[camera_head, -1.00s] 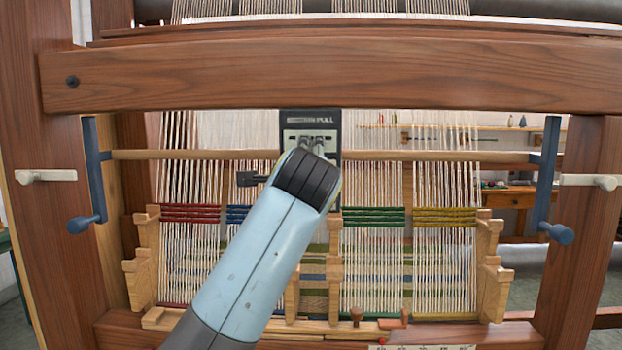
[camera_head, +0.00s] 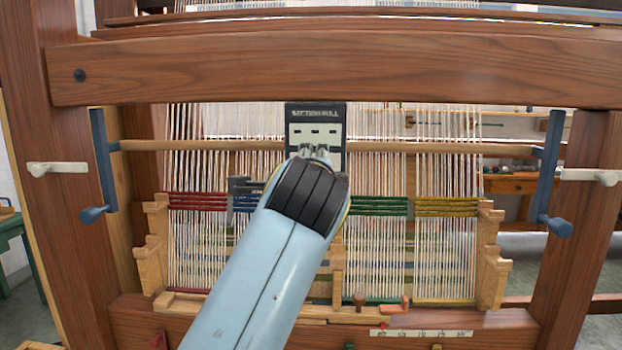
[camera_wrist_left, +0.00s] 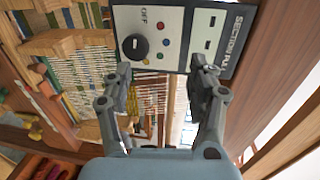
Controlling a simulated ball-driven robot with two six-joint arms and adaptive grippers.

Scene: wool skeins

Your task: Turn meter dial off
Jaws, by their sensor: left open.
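The meter (camera_head: 316,118) is a dark box with a pale face marked "SECTION PULL", hung in the middle of the loom. In the left wrist view the meter panel (camera_wrist_left: 176,22) fills the top, with a round black dial (camera_wrist_left: 135,46), an "OFF" label and several coloured dots around it. I cannot tell where the dial points. My left gripper (camera_wrist_left: 160,72) is open with nothing between its fingers; one fingertip is close below the dial, the other near the pale window. In the head view my left gripper (camera_head: 318,151) is in front of the meter's face, and my arm hides its lower part.
A wooden beam (camera_head: 330,75) crosses above the meter. Pale warp threads (camera_head: 380,180) hang behind and beside it. A round wooden bar (camera_head: 430,147) runs across at meter height. Blue levers (camera_head: 103,160) hang on both sides. A ruled strip (camera_head: 420,333) lies below.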

